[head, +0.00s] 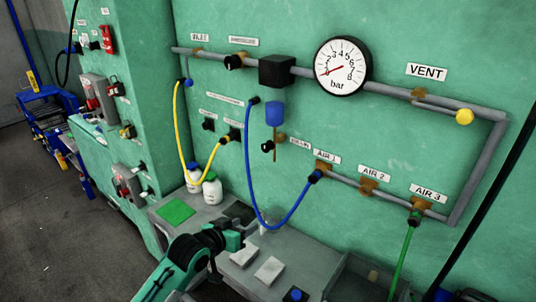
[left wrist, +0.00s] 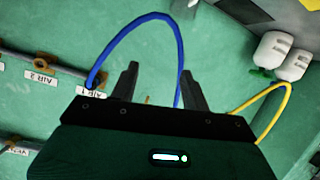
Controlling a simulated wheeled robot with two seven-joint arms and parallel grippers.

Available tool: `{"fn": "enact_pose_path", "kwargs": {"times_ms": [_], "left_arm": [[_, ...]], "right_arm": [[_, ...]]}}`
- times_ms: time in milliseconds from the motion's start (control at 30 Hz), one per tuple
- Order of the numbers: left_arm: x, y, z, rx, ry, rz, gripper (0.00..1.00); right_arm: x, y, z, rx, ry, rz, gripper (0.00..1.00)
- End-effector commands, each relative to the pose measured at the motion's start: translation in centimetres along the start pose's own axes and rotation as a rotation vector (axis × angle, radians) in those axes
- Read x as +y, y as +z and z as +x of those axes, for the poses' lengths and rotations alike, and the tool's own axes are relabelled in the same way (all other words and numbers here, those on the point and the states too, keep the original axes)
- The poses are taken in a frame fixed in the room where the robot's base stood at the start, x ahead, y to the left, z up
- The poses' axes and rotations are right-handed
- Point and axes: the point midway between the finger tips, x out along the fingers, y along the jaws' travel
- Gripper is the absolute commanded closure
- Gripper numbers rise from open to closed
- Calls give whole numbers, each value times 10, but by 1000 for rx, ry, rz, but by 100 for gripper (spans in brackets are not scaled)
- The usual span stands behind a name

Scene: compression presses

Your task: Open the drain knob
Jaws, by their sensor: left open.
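The drain knob (head: 267,146) is a small black knob on a thin brass pipe below the blue filter bowl (head: 275,113), beside a small label on the green wall. My left gripper (head: 238,234) is below and left of the knob in the head view, apart from it, above the grey bench. In the left wrist view its two dark fingers (left wrist: 158,88) are spread with nothing between them; the view is upside down. The knob cannot be made out there; only a small brownish bit (left wrist: 148,99) shows past the gripper body. My right gripper is out of view.
A blue hose (head: 250,185) loops from the wall to the AIR 1 outlet (head: 320,170), close to my gripper. A yellow hose (head: 178,130) hangs left. A pressure gauge (head: 341,66) sits above. White bottles (head: 212,190) and a green pad (head: 176,211) are on the bench.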

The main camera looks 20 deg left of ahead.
Motion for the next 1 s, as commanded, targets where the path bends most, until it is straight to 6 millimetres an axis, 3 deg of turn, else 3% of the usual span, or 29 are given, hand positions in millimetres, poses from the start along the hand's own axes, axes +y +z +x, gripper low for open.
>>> {"fn": "enact_pose_path", "kwargs": {"times_ms": [33, 100, 200, 300, 400, 567, 1000], "left_arm": [[-2, -32, 2, 61, 18, -3, 53], [-3, -72, 3, 144, 51, -21, 53], [-3, -122, 0, 244, 94, -45, 53], [-3, -155, -4, 311, 126, -63, 53], [-3, -171, -6, 344, 144, -74, 53], [-2, -180, 2, 353, 148, -79, 53], [9, -208, 74, 350, 147, -78, 53]], "right_arm": [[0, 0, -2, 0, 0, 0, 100], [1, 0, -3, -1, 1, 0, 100], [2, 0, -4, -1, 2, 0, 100], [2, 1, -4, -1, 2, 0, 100], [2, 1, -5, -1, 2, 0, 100], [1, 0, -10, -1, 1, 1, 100], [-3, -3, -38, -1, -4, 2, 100]]}}
